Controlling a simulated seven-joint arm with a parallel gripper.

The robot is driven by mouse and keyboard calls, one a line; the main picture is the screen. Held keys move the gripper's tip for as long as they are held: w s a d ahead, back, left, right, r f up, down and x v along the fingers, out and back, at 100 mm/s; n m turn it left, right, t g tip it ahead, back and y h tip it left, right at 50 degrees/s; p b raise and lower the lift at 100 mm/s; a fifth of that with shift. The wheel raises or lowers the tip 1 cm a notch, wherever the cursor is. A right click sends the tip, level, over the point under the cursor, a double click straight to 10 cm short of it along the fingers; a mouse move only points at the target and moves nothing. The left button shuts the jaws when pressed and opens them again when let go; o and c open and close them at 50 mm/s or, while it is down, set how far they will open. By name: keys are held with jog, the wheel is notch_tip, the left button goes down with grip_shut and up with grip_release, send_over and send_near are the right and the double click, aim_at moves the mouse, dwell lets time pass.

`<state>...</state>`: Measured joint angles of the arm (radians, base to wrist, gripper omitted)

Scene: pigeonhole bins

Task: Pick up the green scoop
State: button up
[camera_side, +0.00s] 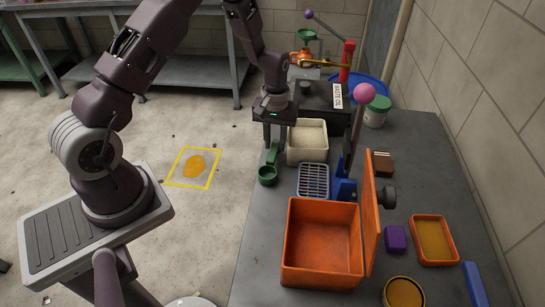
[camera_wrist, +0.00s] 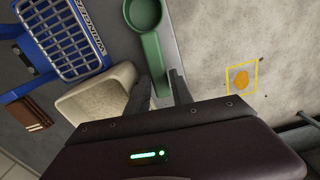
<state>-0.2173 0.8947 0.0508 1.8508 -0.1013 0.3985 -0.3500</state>
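The green scoop (camera_side: 268,174) lies on the grey workbench near its left edge, its round cup toward the camera in the side view. In the wrist view the scoop (camera_wrist: 153,50) has its cup at the top and its handle running down toward my gripper. My gripper (camera_side: 275,147) points down over the handle end. In the wrist view the two fingers of my gripper (camera_wrist: 161,90) stand apart, one on each side of the handle. A gap shows beside the handle, so the fingers look open. The handle's far end is hidden by the gripper body.
A cream bin (camera_side: 307,157) stands close to the right of my gripper, with a blue rack (camera_side: 313,181) in front of it.

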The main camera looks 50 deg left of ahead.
notch_tip(320, 180, down, 2)
jog(key=shift+f, duration=0.1)
grip_shut()
notch_tip(320, 180, up, 10)
jog(key=shift+r, duration=0.1)
dwell(0.4)
